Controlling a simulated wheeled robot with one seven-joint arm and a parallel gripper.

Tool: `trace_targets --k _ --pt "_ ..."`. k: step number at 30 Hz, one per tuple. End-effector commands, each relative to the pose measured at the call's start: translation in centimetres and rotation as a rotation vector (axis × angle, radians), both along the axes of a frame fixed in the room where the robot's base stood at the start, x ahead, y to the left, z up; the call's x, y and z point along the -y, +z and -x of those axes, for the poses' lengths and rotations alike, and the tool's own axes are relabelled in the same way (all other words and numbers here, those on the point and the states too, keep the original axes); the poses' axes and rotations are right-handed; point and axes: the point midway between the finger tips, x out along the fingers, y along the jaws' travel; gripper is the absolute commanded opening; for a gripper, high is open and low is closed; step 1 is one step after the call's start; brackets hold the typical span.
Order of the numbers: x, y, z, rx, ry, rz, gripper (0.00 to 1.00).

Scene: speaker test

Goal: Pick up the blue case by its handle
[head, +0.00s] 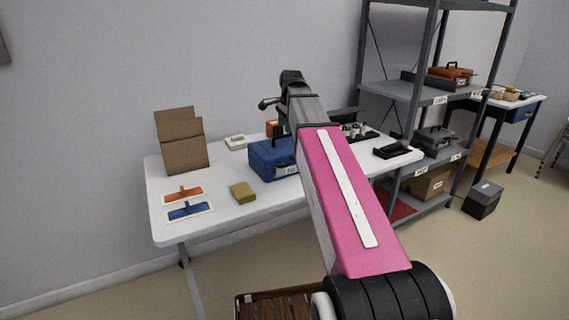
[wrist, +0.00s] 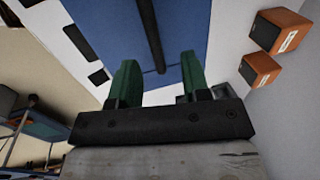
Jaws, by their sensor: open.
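The blue case (head: 268,160) stands on the white table, partly hidden behind my arm in the head view. In the wrist view its blue surface (wrist: 105,20) fills the upper middle, and a dark bar that looks like its handle (wrist: 151,35) runs down it. My gripper (wrist: 157,78) is open, with two green fingers pointing at the case. The lower end of the bar shows between the fingers, one on each side. I cannot tell how deep the bar sits between them. No contact shows.
Two orange boxes (wrist: 261,68) (wrist: 279,30) are right of the case in the wrist view. A grey shelf (head: 412,92) stands at right.

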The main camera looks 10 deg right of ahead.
Motion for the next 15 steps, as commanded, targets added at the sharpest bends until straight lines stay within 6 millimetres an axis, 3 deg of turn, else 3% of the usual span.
trace_targets --k 15 --pt "-0.4 -5.0 -0.4 -0.001 0.000 0.000 0.43"
